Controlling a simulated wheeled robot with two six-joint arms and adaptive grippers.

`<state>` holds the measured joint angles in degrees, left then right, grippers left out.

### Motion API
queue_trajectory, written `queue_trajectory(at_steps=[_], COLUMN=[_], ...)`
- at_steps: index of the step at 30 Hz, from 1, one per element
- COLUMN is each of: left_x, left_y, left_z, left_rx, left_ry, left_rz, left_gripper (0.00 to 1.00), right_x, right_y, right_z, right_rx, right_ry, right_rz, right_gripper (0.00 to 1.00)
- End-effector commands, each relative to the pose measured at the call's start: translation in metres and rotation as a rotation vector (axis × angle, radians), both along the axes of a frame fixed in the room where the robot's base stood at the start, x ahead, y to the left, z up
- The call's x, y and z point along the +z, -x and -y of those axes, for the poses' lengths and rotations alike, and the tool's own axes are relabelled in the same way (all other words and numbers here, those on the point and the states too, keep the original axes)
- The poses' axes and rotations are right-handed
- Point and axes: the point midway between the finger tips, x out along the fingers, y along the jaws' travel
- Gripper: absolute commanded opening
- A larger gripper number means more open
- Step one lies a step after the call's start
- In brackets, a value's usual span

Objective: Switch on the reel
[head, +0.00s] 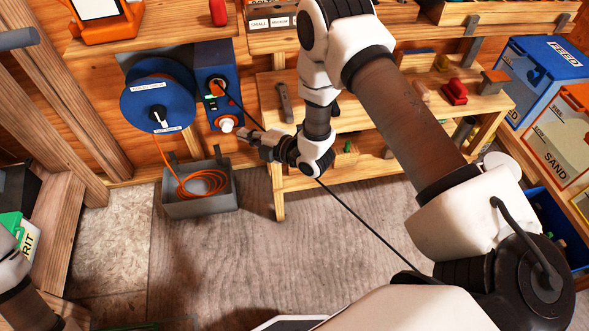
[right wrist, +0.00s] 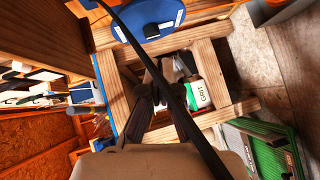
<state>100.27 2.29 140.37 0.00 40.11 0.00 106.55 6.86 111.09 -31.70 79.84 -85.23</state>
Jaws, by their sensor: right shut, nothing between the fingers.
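The reel (head: 158,96) is a blue disc with a dark knob and white labels, on the wooden wall in the head view. Its blue face also shows at the top of the right wrist view (right wrist: 146,14). Right of it is a blue box (head: 214,82) with an orange plug (head: 217,88), a black cable and a round white-and-red part (head: 226,124) low on it. My right gripper (head: 246,134) is shut and empty, just right of that round part; I cannot tell whether they touch. In the right wrist view its fingers (right wrist: 152,84) are together. My left gripper is out of view.
An orange cord runs from the reel into a grey bin (head: 202,205). A wooden bench (head: 290,88) stands beside my right arm. The black cable (head: 365,225) crosses below that arm and crosses the right wrist view. The middle floor (head: 290,260) is clear.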

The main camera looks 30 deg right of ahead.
Motion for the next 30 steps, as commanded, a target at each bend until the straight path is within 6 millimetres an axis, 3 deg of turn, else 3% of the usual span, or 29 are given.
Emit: queue_trajectory(at_steps=[1,9,18,30], left_x=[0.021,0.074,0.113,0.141], left_y=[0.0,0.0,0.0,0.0], left_z=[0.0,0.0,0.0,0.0], left_rx=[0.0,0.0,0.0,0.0], left_ry=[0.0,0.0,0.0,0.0], left_rz=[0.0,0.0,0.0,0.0], left_gripper=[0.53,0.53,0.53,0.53], right_x=[0.013,0.015,0.011,0.008], right_y=[0.007,0.058,0.118,0.187], right_z=[-0.001,0.002,0.011,0.024], right_rx=[-0.007,-0.097,-0.253,-0.492], right_ry=[-0.001,-0.054,-0.15,-0.272], right_rz=[-0.034,-0.29,-0.58,-0.88], right_gripper=[0.0,0.0,0.0,0.0])
